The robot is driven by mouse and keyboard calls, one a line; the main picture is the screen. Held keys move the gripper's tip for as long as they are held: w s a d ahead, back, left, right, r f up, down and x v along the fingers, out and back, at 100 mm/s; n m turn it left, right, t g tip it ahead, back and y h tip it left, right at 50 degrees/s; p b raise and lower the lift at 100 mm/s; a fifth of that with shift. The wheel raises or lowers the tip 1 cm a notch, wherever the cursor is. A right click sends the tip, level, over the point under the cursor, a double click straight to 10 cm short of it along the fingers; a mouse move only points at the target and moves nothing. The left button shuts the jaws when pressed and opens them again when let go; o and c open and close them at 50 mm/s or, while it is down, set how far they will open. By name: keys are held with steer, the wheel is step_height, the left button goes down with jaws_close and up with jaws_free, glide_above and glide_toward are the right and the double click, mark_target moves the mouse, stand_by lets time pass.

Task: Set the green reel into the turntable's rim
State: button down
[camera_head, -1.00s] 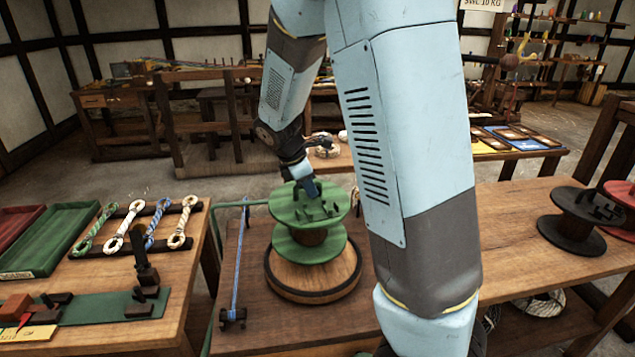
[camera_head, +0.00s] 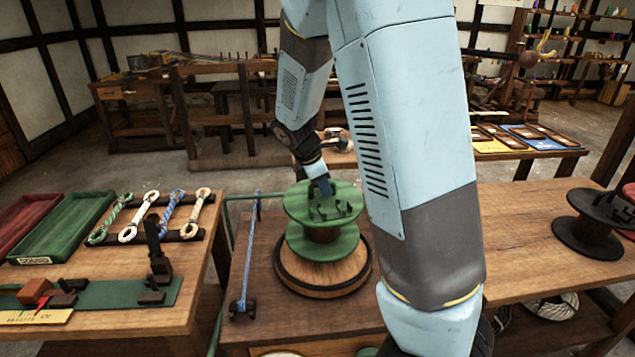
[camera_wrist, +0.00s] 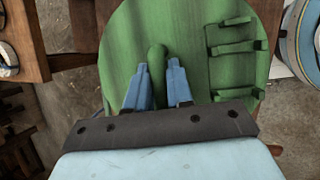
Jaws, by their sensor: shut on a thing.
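The green reel (camera_head: 322,243) stands upright at the round wooden turntable (camera_head: 325,283), which has a dark rim and sits on the middle bench. The reel looks a little toward the turntable's back left; I cannot tell whether its lower flange rests inside the rim or is just above it. My gripper (camera_wrist: 157,88) is shut on the green knob at the reel's top flange, as the wrist view shows. In the head view my gripper (camera_head: 325,187) comes down from behind. In the wrist view the reel's top flange (camera_wrist: 190,35) fills the middle and hides the turntable.
A blue rope on a stand (camera_head: 248,255) runs left of the turntable. The left bench holds a green tray (camera_head: 62,225), several rope loops (camera_head: 150,217) and a dark-green board with blocks (camera_head: 110,296). A black reel (camera_head: 590,225) stands on the right.

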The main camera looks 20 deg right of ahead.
mark_target(321, 197)
steer(key=shift+f, duration=2.8)
steer(key=c, duration=0.9)
jaws_free()
steer(key=shift+s+r, duration=0.15)
steer(key=shift+r, duration=3.3)
